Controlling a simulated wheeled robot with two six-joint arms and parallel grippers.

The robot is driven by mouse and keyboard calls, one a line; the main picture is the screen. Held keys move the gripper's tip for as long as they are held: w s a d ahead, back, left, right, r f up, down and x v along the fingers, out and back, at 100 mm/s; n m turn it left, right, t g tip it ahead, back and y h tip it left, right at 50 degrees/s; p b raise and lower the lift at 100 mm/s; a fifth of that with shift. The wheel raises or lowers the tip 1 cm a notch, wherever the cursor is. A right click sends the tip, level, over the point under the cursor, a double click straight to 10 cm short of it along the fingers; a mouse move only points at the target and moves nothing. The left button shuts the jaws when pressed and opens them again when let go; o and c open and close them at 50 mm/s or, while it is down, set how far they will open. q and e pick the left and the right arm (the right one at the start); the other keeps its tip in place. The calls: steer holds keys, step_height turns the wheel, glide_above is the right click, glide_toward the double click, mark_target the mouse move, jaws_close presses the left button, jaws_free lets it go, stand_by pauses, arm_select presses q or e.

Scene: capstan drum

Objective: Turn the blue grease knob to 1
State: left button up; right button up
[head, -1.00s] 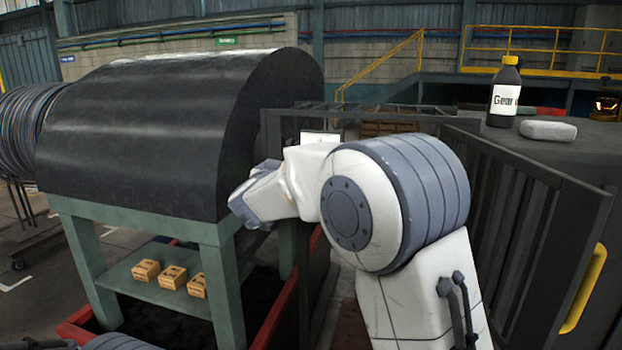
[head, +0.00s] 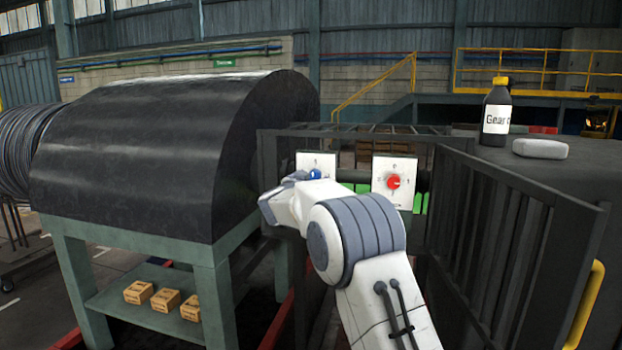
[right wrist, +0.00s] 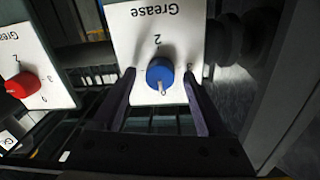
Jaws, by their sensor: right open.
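The blue grease knob (head: 315,174) sits on a white panel (head: 326,160) in the head view, partly hidden behind my right wrist. In the right wrist view the blue knob (right wrist: 160,75) shows on the white panel (right wrist: 143,32), which reads "Grease" upside down, with a digit 2 on the word's side of the knob. A pale mark on the knob points to the bottom of that view. My right gripper (right wrist: 158,82) is open, a finger on either side of the knob with gaps visible. In the head view its fingers are hidden. My left gripper is out of view.
A red knob (head: 393,182) on a second white panel (head: 408,168) is close to the right of the grease panel. A dark barred fence (head: 500,225) stands to the right, and the big dark drum cover (head: 140,150) to the left. A bottle (head: 496,112) stands on the dark surface behind.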

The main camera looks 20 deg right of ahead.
jaws_close()
steer(key=shift+m, duration=0.3)
steer(key=m, duration=0.2)
steer(key=shift+r+m+p, duration=0.1)
steer(key=shift+m+p, duration=0.2)
steer(key=shift+p, duration=0.1)
steer(key=m+y+b, duration=0.1)
steer(key=m+b, duration=0.3)
steer(key=m, duration=0.9)
steer(key=shift+m, duration=0.4)
